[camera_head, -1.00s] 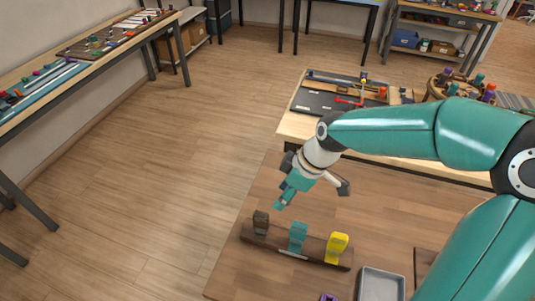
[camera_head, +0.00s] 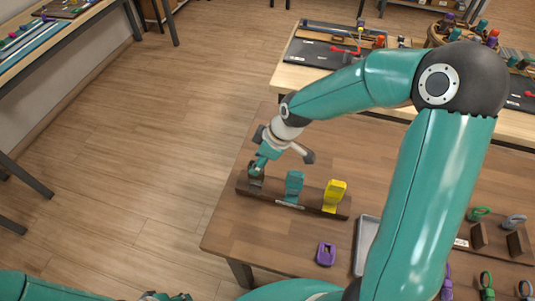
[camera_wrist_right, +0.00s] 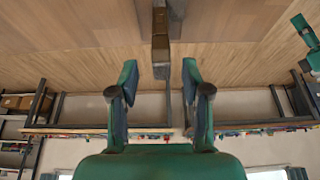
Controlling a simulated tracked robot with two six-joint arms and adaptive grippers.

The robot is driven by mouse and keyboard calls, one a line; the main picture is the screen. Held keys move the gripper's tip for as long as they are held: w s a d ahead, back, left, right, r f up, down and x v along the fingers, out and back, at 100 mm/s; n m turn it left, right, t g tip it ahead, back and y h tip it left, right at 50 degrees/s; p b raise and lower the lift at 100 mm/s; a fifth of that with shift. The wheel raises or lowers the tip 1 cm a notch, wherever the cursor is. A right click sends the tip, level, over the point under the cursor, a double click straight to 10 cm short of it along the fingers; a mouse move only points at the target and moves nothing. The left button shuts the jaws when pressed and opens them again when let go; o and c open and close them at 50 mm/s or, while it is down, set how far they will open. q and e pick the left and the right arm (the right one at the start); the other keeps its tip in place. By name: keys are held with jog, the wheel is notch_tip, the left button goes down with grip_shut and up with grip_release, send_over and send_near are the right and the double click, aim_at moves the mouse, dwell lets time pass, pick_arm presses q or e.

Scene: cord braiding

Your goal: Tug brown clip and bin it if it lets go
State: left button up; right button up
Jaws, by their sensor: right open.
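The brown clip (camera_head: 256,179) stands upright at the left end of a dark wooden rail (camera_head: 270,194) on the table. A teal clip (camera_head: 293,186) and a yellow clip (camera_head: 333,196) stand to its right on the same rail. My right gripper (camera_head: 260,164) is open at the top of the brown clip and partly covers it. In the right wrist view the brown clip (camera_wrist_right: 160,50) shows between the two spread fingers (camera_wrist_right: 159,72), with gaps on both sides. A little of my left gripper (camera_head: 165,296) shows at the bottom edge; its jaws cannot be made out.
A grey tray (camera_head: 364,248), partly behind my right arm, lies right of a loose purple clip (camera_head: 326,254). Wooden blocks (camera_head: 478,236) and several coloured clips are at the right. A second table (camera_head: 283,76) with a dark board stands behind.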

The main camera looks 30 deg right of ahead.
jog(key=shift+b+x, duration=0.4)
jog(key=shift+x, duration=0.9)
jog(key=shift+r, duration=0.1)
jog(key=shift+c, duration=0.2)
grip_shut()
